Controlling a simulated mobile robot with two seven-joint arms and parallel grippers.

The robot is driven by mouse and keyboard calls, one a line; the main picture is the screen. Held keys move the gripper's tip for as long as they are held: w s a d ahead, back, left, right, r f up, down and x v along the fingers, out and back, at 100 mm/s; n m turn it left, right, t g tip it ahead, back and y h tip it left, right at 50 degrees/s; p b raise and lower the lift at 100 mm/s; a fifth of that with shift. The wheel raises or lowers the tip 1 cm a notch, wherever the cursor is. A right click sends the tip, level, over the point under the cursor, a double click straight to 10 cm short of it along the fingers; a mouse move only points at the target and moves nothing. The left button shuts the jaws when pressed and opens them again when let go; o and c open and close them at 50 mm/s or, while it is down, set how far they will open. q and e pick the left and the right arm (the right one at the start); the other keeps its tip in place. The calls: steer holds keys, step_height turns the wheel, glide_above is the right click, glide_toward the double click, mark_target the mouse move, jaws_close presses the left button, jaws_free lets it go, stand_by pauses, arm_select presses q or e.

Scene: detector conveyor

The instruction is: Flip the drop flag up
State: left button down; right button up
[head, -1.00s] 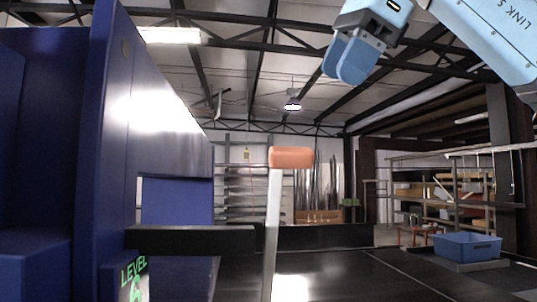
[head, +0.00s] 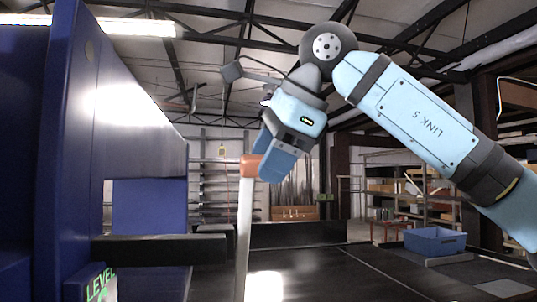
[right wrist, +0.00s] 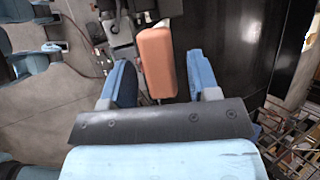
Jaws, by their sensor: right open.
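The drop flag is a pale upright post (head: 244,235) with an orange tip (head: 250,168), standing near the middle of the head view. My right gripper (head: 272,162) comes down from above right, tilted, with its blue fingers at the orange tip and partly covering its right side. In the right wrist view the orange tip (right wrist: 158,62) lies between the two open, spread fingers, with a gap showing on each side. I cannot tell whether a finger touches it. My left gripper does not show.
A tall dark blue detector housing (head: 75,130) fills the left, with a black bar (head: 160,250) jutting from it beside the post. The dark conveyor (head: 330,275) runs behind. A blue bin (head: 435,241) stands at the right.

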steer(key=shift+w+a+f, duration=0.1)
steer(key=shift+a+f, duration=0.1)
